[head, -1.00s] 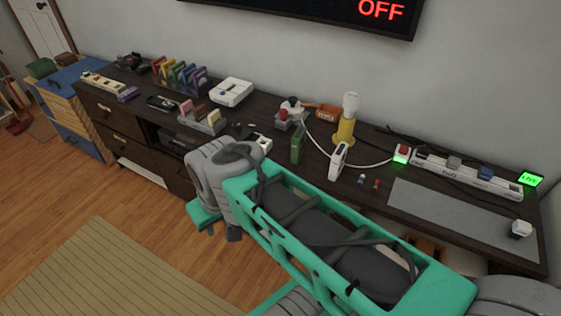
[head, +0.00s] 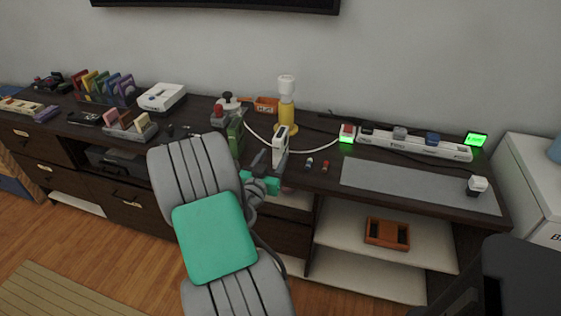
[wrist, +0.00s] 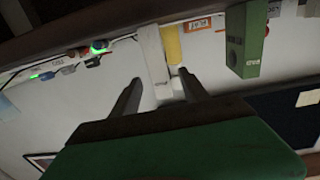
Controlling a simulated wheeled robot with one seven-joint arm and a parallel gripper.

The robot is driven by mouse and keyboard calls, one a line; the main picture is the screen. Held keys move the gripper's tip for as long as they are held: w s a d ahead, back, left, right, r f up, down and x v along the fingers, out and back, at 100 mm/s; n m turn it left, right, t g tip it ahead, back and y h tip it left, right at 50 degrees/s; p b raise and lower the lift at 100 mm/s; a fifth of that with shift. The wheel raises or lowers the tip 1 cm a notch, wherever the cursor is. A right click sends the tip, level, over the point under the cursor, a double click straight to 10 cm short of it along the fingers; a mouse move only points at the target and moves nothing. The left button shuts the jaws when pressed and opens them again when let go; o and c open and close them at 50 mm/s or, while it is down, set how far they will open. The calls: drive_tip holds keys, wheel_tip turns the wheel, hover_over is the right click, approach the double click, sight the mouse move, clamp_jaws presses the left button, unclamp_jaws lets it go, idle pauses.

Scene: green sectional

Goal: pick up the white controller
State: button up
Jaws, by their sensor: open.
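The white controller (head: 281,143) stands upright near the front edge of the dark desk, with a white cable beside it. It also shows in the wrist view (wrist: 152,52), which is upside down, in line with the gap between the fingers. My gripper (head: 264,162) is open and empty, just in front of and left of the controller in the head view. Its two fingers (wrist: 160,76) point toward the controller in the wrist view. Whether the controller is between the fingertips or just beyond them I cannot tell. My forearm hides part of the desk's front.
A green box (head: 235,137) stands close on the controller's left. A yellow bottle (head: 287,118) with a white top stands behind it. Small items (head: 309,163) lie to its right. A power strip (head: 415,143) and a grey mat (head: 415,182) with mostly clear surface lie farther right.

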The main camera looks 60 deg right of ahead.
sight(281, 144)
drive_tip(key=shift+s+d, duration=0.15)
drive_tip(key=shift+d, duration=0.25)
drive_tip(key=d+p, duration=0.1)
drive_tip(key=d, duration=0.3)
drive_tip(key=w+d+p, duration=0.1)
drive_tip(key=d, duration=0.1)
drive_tip(key=shift+d+r+p, duration=0.1)
drive_tip(key=shift+d+p, duration=0.1)
drive_tip(key=shift+p, duration=0.1)
drive_tip(key=shift+w+d, duration=0.1)
drive_tip(key=shift+d, duration=0.25)
drive_tip(key=shift+c, duration=0.4)
clamp_jaws()
